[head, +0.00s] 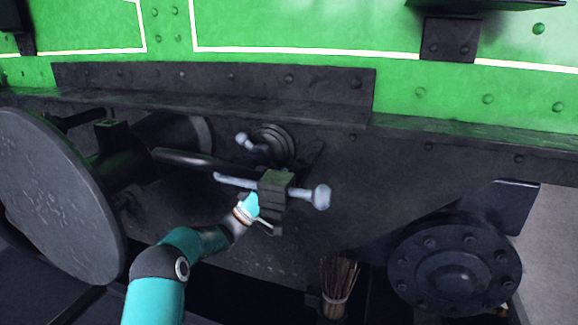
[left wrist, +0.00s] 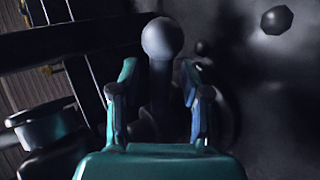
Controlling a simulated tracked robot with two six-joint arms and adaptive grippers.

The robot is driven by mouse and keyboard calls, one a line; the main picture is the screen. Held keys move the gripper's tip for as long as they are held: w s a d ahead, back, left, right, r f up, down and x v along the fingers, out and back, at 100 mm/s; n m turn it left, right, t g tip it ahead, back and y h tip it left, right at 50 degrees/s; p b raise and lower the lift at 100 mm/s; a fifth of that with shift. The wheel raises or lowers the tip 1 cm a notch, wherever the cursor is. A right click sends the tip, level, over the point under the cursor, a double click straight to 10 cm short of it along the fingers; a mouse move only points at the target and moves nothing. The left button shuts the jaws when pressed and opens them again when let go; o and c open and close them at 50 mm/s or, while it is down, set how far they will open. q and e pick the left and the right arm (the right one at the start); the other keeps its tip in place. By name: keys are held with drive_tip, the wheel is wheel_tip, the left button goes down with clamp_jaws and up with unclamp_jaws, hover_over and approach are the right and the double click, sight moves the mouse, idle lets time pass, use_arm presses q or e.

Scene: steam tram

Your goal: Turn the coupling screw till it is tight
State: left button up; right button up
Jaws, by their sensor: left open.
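The coupling screw shows in the head view as a pale bar with a ball end (head: 320,197) at its right, passing a dark block (head: 275,190) under the green body. Another pale ball-ended piece (head: 243,138) shows just above left. My left gripper (head: 252,207) reaches up to the dark block from the lower left, its fingers largely hidden there. In the left wrist view my left gripper (left wrist: 160,78) is open, with one finger on each side of a ball-ended lever (left wrist: 162,38). I cannot tell whether the fingers touch the lever. My right gripper is not in view.
A large round buffer plate (head: 55,195) stands at the left, and a bolted round flange (head: 455,268) at the right. A bristle brush (head: 338,280) is below the coupling. The dark beam (head: 215,85) runs above, under the green body panel (head: 290,25).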

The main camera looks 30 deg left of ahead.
use_arm(q)
drive_tip(key=shift+w+d+r, duration=0.1)
drive_tip(key=shift+w+d, duration=0.1)
clamp_jaws()
idle(0.3)
